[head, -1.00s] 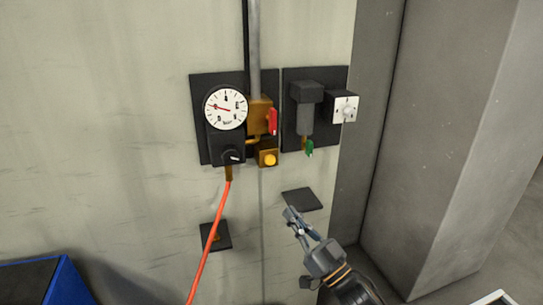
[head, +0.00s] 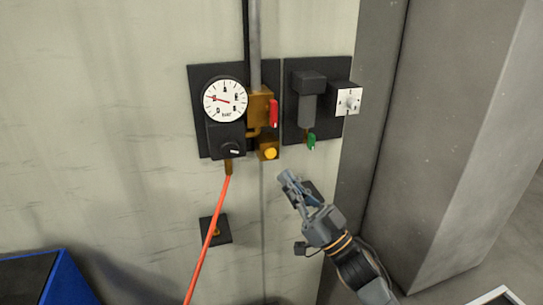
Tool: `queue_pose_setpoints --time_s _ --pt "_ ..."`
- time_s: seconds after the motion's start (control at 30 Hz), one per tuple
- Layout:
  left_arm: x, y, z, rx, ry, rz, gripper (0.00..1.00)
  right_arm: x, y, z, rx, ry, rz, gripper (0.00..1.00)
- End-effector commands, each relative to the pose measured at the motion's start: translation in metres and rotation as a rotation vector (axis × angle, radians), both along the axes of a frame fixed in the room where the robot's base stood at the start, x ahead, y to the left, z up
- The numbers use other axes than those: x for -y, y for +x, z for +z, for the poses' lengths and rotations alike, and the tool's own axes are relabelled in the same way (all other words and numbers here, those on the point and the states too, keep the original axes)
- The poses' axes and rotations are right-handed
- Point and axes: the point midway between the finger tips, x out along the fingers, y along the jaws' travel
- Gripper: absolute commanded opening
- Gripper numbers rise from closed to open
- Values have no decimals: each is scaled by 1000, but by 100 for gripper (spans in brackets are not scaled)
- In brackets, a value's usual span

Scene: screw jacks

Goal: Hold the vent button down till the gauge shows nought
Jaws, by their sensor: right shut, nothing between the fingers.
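The vent button (head: 270,153) is a yellow round button on a small brass block, low on the wall panel below the red lever. The gauge (head: 225,100) is a white dial to its upper left, its red needle pointing to the left side of the scale, off the 0 at lower left. My right gripper (head: 287,178) is shut and empty. In the picture its tip lies just below and right of the button, apart from it. My left gripper is not in view.
An orange hose (head: 208,240) hangs from the regulator. A white switch plate (head: 349,101) is at right. A grey pillar (head: 440,140) stands right of the panel. A blue-edged box (head: 70,280) is at lower left.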

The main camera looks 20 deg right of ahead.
Motion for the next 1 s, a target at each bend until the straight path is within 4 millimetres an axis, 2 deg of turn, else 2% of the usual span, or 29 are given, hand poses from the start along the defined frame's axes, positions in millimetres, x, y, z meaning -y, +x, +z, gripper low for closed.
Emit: queue_pose_setpoints --time_s 0.2,0.43,0.63,1.0 --pt "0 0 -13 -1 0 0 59 -1 33 -1 3 0 -1 0" --pt "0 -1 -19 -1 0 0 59 -2 59 -1 1 0 -1 0" --pt "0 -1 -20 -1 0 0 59 -3 69 0 0 0 0 0" --pt "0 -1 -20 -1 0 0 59 -3 70 0 0 0 0 0"
